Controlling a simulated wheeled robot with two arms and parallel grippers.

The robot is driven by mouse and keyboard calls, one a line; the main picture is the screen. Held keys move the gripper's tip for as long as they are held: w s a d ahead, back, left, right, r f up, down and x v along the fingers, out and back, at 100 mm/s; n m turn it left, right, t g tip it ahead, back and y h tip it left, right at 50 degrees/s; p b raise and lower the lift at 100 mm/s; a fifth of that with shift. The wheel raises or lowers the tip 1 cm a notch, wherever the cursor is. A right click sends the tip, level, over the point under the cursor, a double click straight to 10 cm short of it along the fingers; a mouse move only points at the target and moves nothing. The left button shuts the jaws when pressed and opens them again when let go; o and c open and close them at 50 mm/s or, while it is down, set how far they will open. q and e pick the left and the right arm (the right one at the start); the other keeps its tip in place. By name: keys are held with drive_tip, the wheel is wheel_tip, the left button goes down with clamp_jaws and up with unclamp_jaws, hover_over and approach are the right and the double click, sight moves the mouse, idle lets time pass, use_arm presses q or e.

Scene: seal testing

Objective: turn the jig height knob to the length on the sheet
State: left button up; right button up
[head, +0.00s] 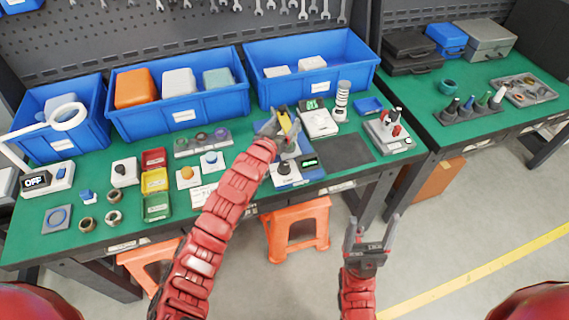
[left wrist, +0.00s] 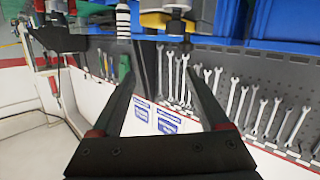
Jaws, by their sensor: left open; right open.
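The jig (head: 285,182) stands near the front edge of the green bench, with a blue base, a grey upright and a small green-lit display (head: 309,162). A dark round knob (head: 283,168) shows on its base; I cannot tell if this is the height knob. My left gripper (head: 286,122) is open at the top of the jig, partly covering it. In the left wrist view a yellow part with metal cylinders (left wrist: 165,18) shows beyond the open fingers (left wrist: 135,60). A small white printed sheet (head: 203,196) lies left of the jig; its text is unreadable. My right gripper (head: 371,232) is open and empty, in front of the bench.
Blue bins (head: 183,115) line the back. A white device with a green display (head: 319,121) and a striped cylinder (head: 342,101) stand behind the jig. A dark mat (head: 343,146) lies right of it. An orange stool (head: 298,229) stands below.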

use_arm(q)
drive_tip(key=s+d+r+n+g+y, duration=0.1)
drive_tip(key=s+r+n+g+y, duration=0.2)
drive_tip(key=s+g+y, duration=0.6)
drive_tip(key=g+h+b, duration=0.1)
drive_tip(key=h+b, duration=0.1)
drive_tip(key=b, duration=0.2)
approach(284, 166)
drive_tip(key=p+x, duration=0.2)
drive_tip(key=x, duration=0.4)
drive_tip(key=shift+w+f+p, duration=0.15)
drive_tip(key=shift+p, duration=0.25)
drive_tip(key=shift+x, duration=1.15)
drive_tip(key=shift+c, duration=0.2)
clamp_jaws()
